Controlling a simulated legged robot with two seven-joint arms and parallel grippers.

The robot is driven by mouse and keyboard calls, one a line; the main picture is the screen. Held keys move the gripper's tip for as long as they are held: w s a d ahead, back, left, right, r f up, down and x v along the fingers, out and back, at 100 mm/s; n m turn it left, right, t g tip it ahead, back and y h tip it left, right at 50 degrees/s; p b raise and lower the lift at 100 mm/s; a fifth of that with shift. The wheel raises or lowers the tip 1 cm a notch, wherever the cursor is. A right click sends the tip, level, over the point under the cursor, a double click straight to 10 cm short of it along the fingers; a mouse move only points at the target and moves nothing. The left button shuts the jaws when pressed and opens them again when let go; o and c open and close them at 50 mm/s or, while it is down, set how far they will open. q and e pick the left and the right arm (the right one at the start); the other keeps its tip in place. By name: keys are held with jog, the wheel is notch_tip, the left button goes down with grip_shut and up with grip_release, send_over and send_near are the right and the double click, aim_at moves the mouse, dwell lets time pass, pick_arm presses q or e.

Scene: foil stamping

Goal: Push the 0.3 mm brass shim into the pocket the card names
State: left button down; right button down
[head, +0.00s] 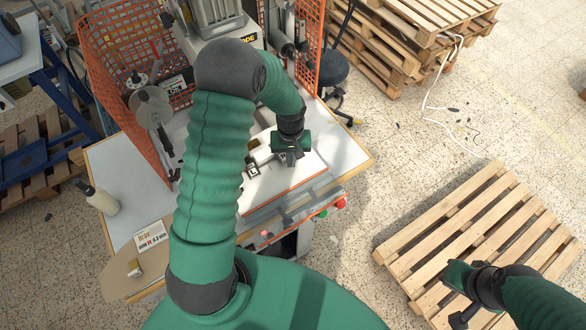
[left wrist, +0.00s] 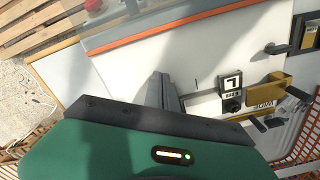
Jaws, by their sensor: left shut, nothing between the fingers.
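My left gripper (head: 290,158) is shut and empty, low over the white work surface of the machine bench. In the left wrist view its closed fingers (left wrist: 164,92) point at the white surface, left of a small black block with a white label (left wrist: 232,82) marked like an L. A brass-coloured block (left wrist: 262,97) with a label stands right of that, apart from the fingers. A white card (head: 152,237) with small print, seemingly including "0.3 mm", stands at the bench's front left. I cannot pick out the shim or a pocket for sure. My right gripper (head: 462,298) hangs over a pallet; its fingers are unclear.
Orange mesh guards (head: 135,60) flank the machine at the back. A white bottle (head: 98,198) and a small tan piece (head: 134,267) are on the bench's left. Red and green buttons line its front edge. A wooden pallet (head: 478,240) lies on the floor at right.

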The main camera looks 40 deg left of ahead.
pick_arm(q)
jog(key=shift+s+d+r+p, duration=0.1)
jog(key=shift+d+r+p, duration=0.1)
jog(key=shift+r+p, duration=0.5)
jog(key=shift+s+d+r+p, duration=0.1)
jog(key=shift+d+r+p, duration=0.1)
jog(key=shift+r+p, duration=0.55)
jog(key=shift+d+r+p, duration=0.2)
jog(key=shift+r+p, duration=0.2)
jog(key=shift+r, duration=0.6)
